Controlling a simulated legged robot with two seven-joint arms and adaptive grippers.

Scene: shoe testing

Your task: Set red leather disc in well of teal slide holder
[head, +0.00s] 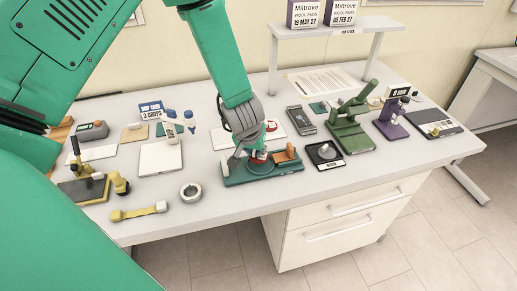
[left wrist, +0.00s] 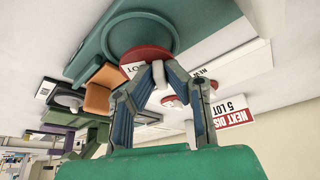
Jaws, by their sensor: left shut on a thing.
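The teal slide holder (head: 285,171) lies near the front edge of the table, with a round well; it also shows in the left wrist view (left wrist: 95,50). My left gripper (head: 257,153) is over the holder, pointing down. In the head view the gripper mostly hides the disc. My right gripper is not in view.
An orange block (left wrist: 101,88) stands on the holder beside the well. A black scale (head: 325,155) and green press (head: 352,125) stand to the right. A grey ring (head: 190,192) and a yellow tool (head: 140,211) lie to the left. A red-and-white sign (left wrist: 232,112) stands behind.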

